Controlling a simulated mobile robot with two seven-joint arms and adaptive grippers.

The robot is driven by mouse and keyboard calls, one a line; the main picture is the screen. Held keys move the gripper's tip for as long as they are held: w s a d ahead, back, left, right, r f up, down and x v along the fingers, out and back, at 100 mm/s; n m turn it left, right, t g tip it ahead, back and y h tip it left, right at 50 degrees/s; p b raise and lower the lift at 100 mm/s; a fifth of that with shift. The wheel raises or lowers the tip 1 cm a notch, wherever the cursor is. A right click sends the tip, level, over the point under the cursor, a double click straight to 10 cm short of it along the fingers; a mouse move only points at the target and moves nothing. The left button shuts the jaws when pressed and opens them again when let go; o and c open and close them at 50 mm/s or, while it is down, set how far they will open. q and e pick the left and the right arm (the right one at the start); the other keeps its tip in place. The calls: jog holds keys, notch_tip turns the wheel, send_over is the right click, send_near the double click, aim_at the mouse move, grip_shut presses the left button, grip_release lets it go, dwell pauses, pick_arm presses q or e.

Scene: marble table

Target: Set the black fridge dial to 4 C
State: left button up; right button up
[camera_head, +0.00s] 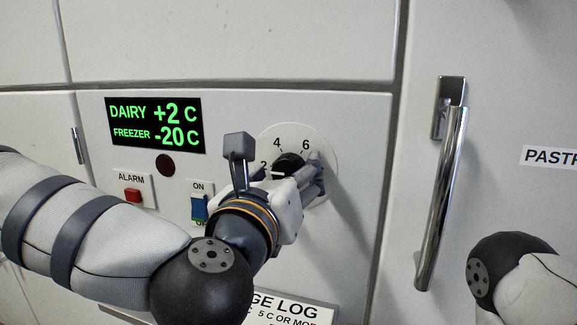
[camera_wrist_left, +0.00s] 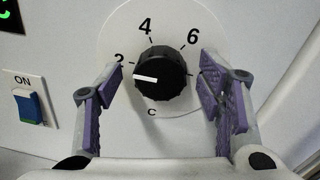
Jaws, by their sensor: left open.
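The black fridge dial (camera_head: 289,162) sits on a round white plate marked 2, 4 and 6, and it also shows in the left wrist view (camera_wrist_left: 165,70). Its white pointer is turned left, at or just below the 2. A "C" is printed under it. My left gripper (camera_head: 280,170) is in front of the dial. In the left wrist view, the open purple-padded fingers (camera_wrist_left: 160,82) stand on either side of the dial, with gaps between pads and knob. The right finger covers part of the scale. My right gripper is out of view.
The display (camera_head: 155,124) reads dairy +2 C and freezer -20 C. A red alarm button (camera_head: 133,195) and a blue ON switch (camera_head: 199,207) are left of the dial. A metal door handle (camera_head: 441,200) stands to the right. A log label (camera_head: 290,312) is below.

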pick_arm(q)
jog(key=shift+s, duration=0.25)
jog(key=c, duration=1.2)
jog(key=shift+o, duration=0.2)
jog(key=shift+m, duration=0.4)
jog(key=m, duration=1.1)
jog(key=shift+d+h, duration=0.1)
jog(key=shift+h, duration=0.3)
jog(key=shift+m, duration=0.3)
jog(key=o, duration=1.2)
jog(key=shift+c, duration=0.2)
